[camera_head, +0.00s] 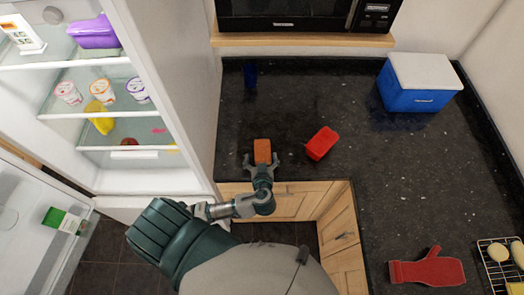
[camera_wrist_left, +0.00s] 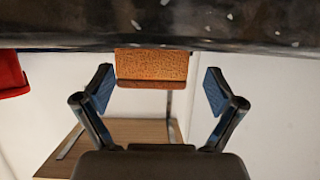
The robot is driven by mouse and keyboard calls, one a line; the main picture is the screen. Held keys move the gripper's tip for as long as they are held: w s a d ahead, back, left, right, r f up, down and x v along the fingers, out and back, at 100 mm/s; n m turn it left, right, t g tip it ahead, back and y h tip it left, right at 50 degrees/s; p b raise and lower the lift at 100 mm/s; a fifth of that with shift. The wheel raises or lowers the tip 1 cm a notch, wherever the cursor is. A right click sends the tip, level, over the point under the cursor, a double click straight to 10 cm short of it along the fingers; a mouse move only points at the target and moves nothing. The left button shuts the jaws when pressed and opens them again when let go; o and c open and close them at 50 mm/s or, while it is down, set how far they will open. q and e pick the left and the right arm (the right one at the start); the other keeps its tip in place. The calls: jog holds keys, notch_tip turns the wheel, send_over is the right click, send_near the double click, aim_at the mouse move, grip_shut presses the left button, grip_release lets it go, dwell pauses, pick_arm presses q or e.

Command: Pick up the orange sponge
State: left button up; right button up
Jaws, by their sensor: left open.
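The orange sponge (camera_head: 262,151) lies on the dark granite counter near its front edge. In the left wrist view the sponge (camera_wrist_left: 152,66) is centred just ahead of the gap between the fingers. My left gripper (camera_head: 262,162) is open, with its fingertips close to the sponge's near end in the head view. In the left wrist view the two blue-padded fingers of the left gripper (camera_wrist_left: 159,92) are spread wide, one on each side, with clear space between them and the sponge. My right gripper is in neither view.
A red container (camera_head: 321,143) lies right of the sponge. A dark blue cup (camera_head: 250,75) stands farther back, and a blue-and-white cooler (camera_head: 420,82) is at the back right. A red oven mitt (camera_head: 428,270) lies front right. An open fridge (camera_head: 150,182) stands left. The counter's middle is clear.

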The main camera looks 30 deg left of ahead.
aim_at(262, 150)
pick_arm(q)
jog(key=x, duration=0.4)
jog(key=shift+w+d+p, duration=0.2)
jog(key=shift+w+p, duration=0.1)
jog(key=shift+w, duration=0.05)
jog(key=shift+r, duration=0.1)
jog(key=c, duration=0.5)
jog(key=shift+s, duration=0.1)
jog(key=shift+c, duration=0.5)
